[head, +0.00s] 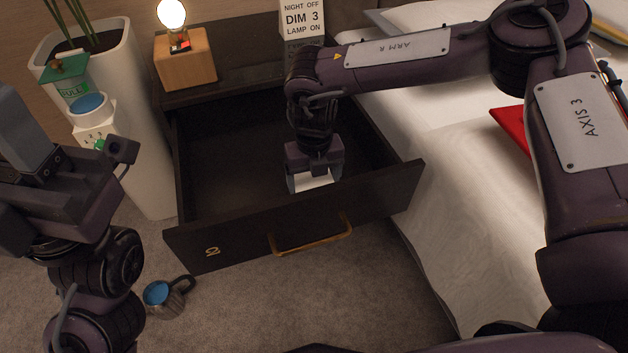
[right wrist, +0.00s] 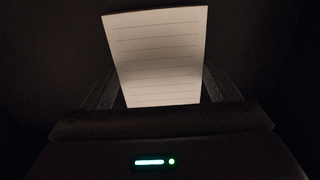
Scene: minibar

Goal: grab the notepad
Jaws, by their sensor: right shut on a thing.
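The notepad (head: 313,182) is a small white lined pad inside the open drawer of the dark nightstand. My right gripper (head: 312,175) reaches down into the drawer and is shut on the notepad. In the right wrist view the notepad (right wrist: 158,55) stands out beyond the gripper, its ruled page facing the camera. The fingers there are dark and partly hidden. In the head view the drawer front lies just below the notepad; I cannot tell whether the notepad touches the drawer floor. My left arm is at the left, but its fingertips cannot be made out.
The drawer (head: 295,240) is pulled out, with a brass handle. A lamp (head: 186,60) and a sign (head: 302,22) stand on the nightstand. The bed (head: 440,170) borders the drawer at right. A mug (head: 166,296) is on the carpet, and a white planter (head: 135,130) stands at left.

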